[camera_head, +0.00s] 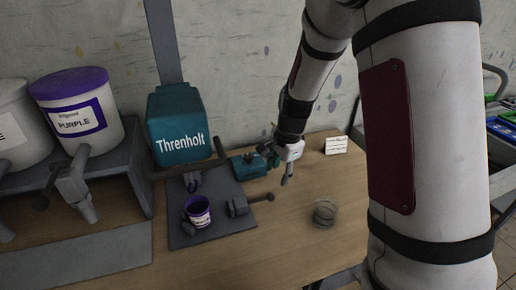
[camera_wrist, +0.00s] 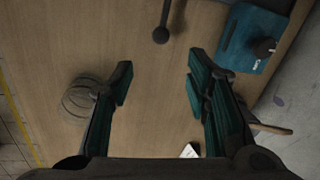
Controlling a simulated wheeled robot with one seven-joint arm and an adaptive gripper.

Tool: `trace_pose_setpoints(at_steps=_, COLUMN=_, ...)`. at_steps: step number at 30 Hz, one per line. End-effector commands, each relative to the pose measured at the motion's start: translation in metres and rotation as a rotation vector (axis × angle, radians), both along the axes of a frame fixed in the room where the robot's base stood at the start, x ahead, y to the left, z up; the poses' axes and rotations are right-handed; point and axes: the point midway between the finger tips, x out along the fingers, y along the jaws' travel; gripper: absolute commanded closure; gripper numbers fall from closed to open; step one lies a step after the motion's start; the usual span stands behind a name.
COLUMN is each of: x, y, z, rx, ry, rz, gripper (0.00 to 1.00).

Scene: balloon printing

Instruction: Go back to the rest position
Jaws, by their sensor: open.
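My gripper (camera_wrist: 158,85) is open and empty, with its two teal-padded fingers apart over bare wood in the wrist view. In the head view my gripper (camera_head: 287,180) hangs above the table, right of the Threnholt machine (camera_head: 180,130). My white arm fills much of the right side there and hides what lies behind it. A small purple-rimmed cup (camera_head: 198,211) stands on the machine's dark base plate (camera_head: 215,238), apart from my gripper.
A round glass-like container (camera_head: 324,212) stands on the wooden table (camera_head: 285,250); it also shows in the wrist view (camera_wrist: 85,97). A small white card (camera_head: 336,145) stands behind. A purple-lidded bucket (camera_head: 78,112) is at left.

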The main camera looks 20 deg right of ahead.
Motion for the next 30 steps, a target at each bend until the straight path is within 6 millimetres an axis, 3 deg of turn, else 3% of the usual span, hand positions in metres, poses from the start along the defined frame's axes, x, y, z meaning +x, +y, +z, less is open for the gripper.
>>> trace_pose_setpoints(at_steps=5, x=0.0, y=0.001, z=0.003, rx=-0.001, ry=-0.003, rz=0.007, gripper=0.56)
trace_pose_setpoints(at_steps=11, x=-0.019, y=0.016, z=0.053, rx=-0.018, ry=-0.053, rz=0.171, gripper=0.56)
trace_pose_setpoints(at_steps=15, x=-0.047, y=0.03, z=0.1, rx=-0.052, ry=-0.102, rz=0.354, gripper=0.56)
trace_pose_setpoints(at_steps=21, x=-0.096, y=0.046, z=0.153, rx=-0.127, ry=-0.164, rz=0.617, gripper=0.56)
trace_pose_setpoints(at_steps=30, x=-0.179, y=0.06, z=0.203, rx=-0.29, ry=-0.238, rz=0.989, gripper=0.56)
